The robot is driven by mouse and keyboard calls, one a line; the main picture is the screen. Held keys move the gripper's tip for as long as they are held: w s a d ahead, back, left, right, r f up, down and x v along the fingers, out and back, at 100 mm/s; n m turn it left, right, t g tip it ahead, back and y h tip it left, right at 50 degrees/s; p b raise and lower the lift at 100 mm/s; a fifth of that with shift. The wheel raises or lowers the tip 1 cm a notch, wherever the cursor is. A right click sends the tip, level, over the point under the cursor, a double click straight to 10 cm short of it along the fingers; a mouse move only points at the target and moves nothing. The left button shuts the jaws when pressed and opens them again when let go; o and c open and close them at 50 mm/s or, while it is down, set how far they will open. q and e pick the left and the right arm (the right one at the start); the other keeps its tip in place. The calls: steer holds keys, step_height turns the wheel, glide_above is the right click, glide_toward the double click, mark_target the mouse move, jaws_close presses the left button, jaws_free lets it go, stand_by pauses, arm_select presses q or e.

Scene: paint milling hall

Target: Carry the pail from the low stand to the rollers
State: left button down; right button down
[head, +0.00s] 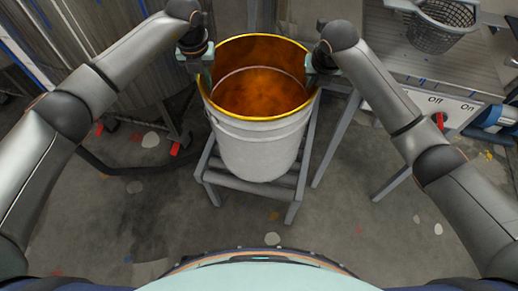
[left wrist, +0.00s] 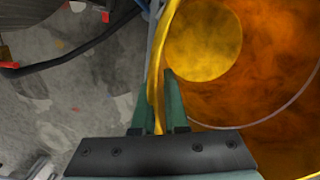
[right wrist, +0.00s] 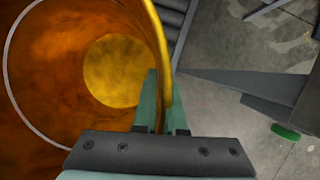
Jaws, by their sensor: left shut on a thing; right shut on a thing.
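The white pail (head: 258,152) with a yellow rim and orange-brown inside is upright in the middle of the head view. Below it is a low grey frame (head: 282,192) with parallel crossbars; I cannot tell whether the pail's bottom touches it, or whether the bars are rollers. My left gripper (head: 203,66) is shut on the pail's left rim, one finger inside and one outside. The rim shows between its fingers in the left wrist view (left wrist: 156,85). My right gripper (head: 314,66) is shut on the right rim, also seen in the right wrist view (right wrist: 162,60).
A grey bench (head: 400,65) at the right holds a grey basket (head: 440,28), with an Off/On panel and red switch (head: 438,120). A large ribbed vat (head: 105,40) stands at the left. A dark hose (head: 125,170) lies on the floor. The floor in front is open.

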arm_select(q)
steer(key=shift+f, duration=0.35)
arm_select(e)
steer(key=shift+a+f, duration=0.1)
steer(key=shift+f, duration=0.1)
arm_select(q)
steer(key=c, duration=0.9)
jaws_free()
steer(key=shift+r, duration=0.15)
steer(key=shift+c, duration=0.2)
arm_select(e)
steer(key=c, duration=1)
jaws_free()
arm_select(q)
steer(key=r, duration=0.4)
steer(key=s+r, duration=0.1)
steer(key=r, duration=0.6)
steer(key=shift+s+r, duration=0.25)
steer(key=shift+r, duration=0.15)
arm_select(e)
steer(key=shift+r, duration=0.15)
steer(key=v, duration=1.2)
steer(key=shift+s, duration=0.1)
